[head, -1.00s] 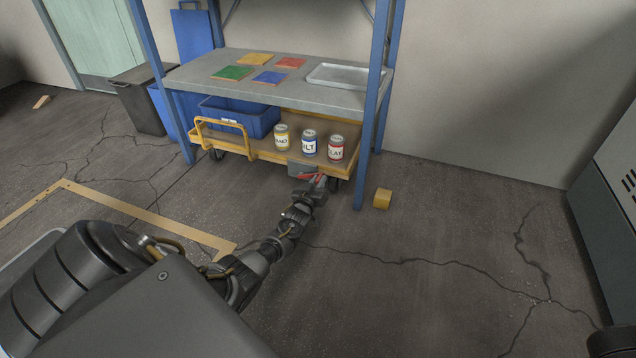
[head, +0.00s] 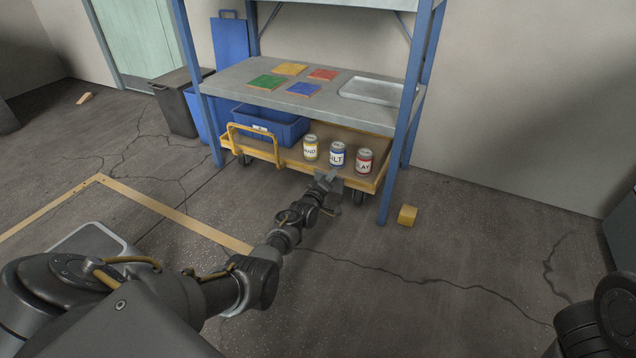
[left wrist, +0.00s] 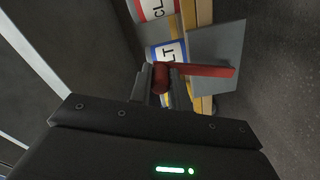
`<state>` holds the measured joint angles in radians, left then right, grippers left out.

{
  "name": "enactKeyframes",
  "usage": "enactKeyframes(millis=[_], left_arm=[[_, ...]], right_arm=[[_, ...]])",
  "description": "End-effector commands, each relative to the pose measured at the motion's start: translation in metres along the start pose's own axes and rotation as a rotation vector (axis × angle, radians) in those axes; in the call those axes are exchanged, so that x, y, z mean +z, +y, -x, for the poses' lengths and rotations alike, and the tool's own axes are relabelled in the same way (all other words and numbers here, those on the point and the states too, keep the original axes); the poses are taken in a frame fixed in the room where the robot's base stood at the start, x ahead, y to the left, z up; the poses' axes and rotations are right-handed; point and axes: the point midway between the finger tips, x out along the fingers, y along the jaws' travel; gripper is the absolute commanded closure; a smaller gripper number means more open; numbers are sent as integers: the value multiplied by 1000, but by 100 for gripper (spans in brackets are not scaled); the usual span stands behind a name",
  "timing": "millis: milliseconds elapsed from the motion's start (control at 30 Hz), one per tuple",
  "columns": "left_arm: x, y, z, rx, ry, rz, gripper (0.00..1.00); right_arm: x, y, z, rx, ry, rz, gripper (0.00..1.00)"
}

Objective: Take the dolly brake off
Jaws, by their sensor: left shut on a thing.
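The yellow dolly (head: 292,163) stands under the shelf of a blue rack, with a yellow handle at its left end. In the left wrist view, a red brake lever (left wrist: 207,71) lies across a grey plate (left wrist: 217,48) at the dolly's edge. My left gripper (left wrist: 163,82) is shut on the rounded red end of this lever. In the head view my left gripper (head: 326,180) is low at the dolly's front edge, and the red lever is hidden there. My right arm shows at the bottom right, with its gripper out of view.
On the dolly stand a blue bin (head: 272,128) and three labelled cans (head: 337,155). The grey shelf (head: 225,82) above holds coloured squares and a tray (head: 372,90). A blue rack post (head: 400,150) and a yellow block (head: 407,215) are to the right. The floor in front is open.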

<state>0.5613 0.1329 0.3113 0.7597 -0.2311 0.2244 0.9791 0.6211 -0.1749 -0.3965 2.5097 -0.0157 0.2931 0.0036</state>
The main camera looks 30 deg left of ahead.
Motion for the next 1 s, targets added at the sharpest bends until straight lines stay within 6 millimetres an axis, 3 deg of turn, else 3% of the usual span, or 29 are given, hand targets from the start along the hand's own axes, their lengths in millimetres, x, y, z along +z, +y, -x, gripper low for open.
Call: enactKeyframes(millis=[433,1000], left_arm=[[-13,0,-7,6,-16,276,100],[-19,-4,-6,5,-14,341,100]], right_arm=[[0,0,-3,-1,2,0,64],[1,0,-3,-2,2,-1,64]])
